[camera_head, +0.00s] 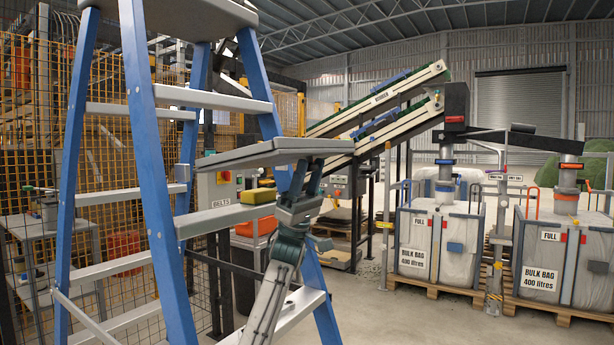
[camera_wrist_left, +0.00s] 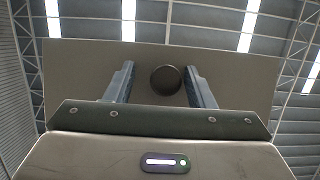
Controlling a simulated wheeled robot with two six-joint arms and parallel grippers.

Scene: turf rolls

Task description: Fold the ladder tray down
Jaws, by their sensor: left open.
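A stepladder with blue stiles (camera_head: 154,170) and grey treads stands at the left of the head view. Its grey ladder tray (camera_head: 262,153) sticks out to the right from it, roughly level. My left gripper (camera_head: 308,172) points upward under the tray's right end. In the left wrist view the gripper (camera_wrist_left: 160,85) is open, its two fingers apart beneath the tray's flat underside (camera_wrist_left: 75,75). A dark round knob or hole (camera_wrist_left: 166,79) shows between the fingers. I cannot tell whether the fingertips touch the tray. My right gripper is not in view.
A yellow block (camera_head: 258,196) lies on a ladder tread. A mesh fence (camera_head: 30,150) stands behind the ladder.

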